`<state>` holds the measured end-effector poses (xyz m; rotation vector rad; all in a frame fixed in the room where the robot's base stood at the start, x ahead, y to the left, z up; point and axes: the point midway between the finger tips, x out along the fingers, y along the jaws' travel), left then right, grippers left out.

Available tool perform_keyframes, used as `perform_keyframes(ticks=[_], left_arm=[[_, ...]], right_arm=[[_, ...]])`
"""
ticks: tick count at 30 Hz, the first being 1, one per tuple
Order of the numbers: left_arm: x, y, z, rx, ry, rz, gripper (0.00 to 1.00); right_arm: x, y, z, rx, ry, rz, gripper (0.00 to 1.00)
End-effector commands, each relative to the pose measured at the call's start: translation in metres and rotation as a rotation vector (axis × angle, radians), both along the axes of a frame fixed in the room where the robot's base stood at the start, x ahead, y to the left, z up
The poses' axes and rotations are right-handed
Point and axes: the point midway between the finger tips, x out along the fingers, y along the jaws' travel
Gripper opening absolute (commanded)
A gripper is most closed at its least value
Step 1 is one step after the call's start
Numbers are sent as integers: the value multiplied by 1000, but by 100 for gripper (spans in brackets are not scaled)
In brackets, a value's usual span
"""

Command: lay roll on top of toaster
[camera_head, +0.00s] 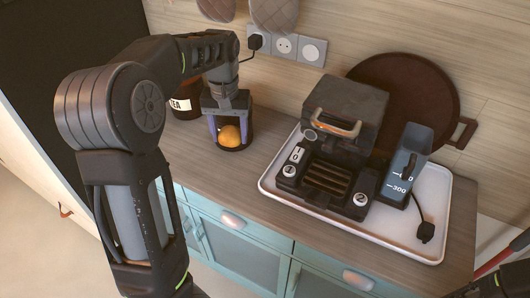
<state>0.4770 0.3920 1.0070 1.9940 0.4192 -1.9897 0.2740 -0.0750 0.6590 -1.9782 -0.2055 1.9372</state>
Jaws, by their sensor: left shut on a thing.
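The roll (229,135) is a small orange-brown round thing at the back left of the counter. My left gripper (229,128) points down with its fingers on either side of the roll and is shut on it. A dark round dish or base (233,147) shows just under the roll; I cannot tell whether they touch. The toaster (327,179), black with slots and white-marked dials, stands on a white tray to the right of the gripper. My right gripper is not in view; only a dark part of that arm shows at the lower right.
A round brown board (425,85) leans behind. A labelled dark jar (184,104) stands left. Counter between gripper and tray is clear.

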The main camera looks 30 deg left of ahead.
Motion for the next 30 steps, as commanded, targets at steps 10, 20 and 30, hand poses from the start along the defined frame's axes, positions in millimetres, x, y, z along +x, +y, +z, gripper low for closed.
perform_keyframes(ticks=[10,20,30], left_arm=[[-1,-1,-49,0,5,-1,36],[1,-1,-63,-1,0,-1,36],[-1,-1,-92,-1,5,-1,36]], right_arm=[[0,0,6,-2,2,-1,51],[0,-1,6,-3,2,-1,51],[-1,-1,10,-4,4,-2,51]])
